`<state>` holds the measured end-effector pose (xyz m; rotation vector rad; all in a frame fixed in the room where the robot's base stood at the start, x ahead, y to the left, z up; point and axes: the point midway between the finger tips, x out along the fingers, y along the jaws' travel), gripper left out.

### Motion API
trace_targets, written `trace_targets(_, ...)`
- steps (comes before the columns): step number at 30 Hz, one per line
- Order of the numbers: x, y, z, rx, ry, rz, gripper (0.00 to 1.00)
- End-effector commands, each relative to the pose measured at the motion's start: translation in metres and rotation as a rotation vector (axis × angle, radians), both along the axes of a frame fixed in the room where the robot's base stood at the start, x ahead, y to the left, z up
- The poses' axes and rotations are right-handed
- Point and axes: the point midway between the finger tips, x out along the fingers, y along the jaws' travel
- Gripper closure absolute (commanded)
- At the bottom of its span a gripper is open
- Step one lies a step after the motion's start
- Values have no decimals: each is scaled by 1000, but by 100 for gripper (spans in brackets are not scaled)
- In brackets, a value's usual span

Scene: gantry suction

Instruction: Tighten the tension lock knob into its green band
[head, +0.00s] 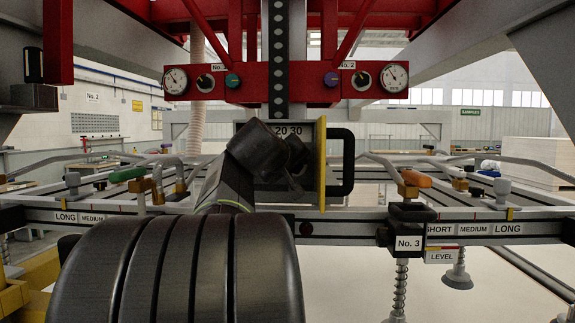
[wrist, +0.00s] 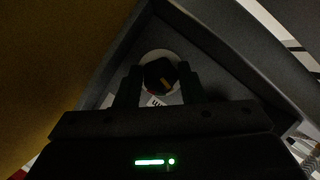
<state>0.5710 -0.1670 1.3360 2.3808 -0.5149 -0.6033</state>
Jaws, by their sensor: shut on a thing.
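The tension lock knob (wrist: 158,73) shows in the wrist view as a dark round knob with a yellow-orange pointer mark. It sits on a pale round dial (wrist: 150,56) inside a grey recess. My gripper (wrist: 160,78) has one finger on each side of the knob and is shut on it. The dial is partly covered by the knob and fingers, and I cannot make out its green band. In the head view my gripper (head: 297,163) is at the dark box marked 20 30 (head: 289,130); my arm hides the knob there.
A yellow plate (head: 322,165) and a black handle (head: 344,160) stand just right of my gripper. A grey rail (head: 480,229) with length labels crosses the front. Red gantry beams with two gauges (head: 394,78) hang above. A black block marked No. 3 (head: 408,242) sits at the right.

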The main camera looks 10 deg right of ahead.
Motion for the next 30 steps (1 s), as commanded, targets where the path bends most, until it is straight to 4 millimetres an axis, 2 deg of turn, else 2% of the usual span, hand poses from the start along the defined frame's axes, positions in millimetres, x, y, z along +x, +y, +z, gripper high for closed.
trace_targets(8, 0, 0, -1, 6, -1, -1, 87)
trace_targets(9, 0, 0, -1, 6, -1, -1, 57)
trace_targets(11, 0, 0, 0, 5, -1, -1, 45)
trace_targets(12, 0, 0, 0, 5, -1, -1, 43)
trace_targets(23, -5, 3, 2, 5, -2, 1, 43)
trace_targets(26, -16, 10, 6, 5, -5, 1, 43)
trace_targets(30, -42, 26, 15, 5, -5, 4, 43)
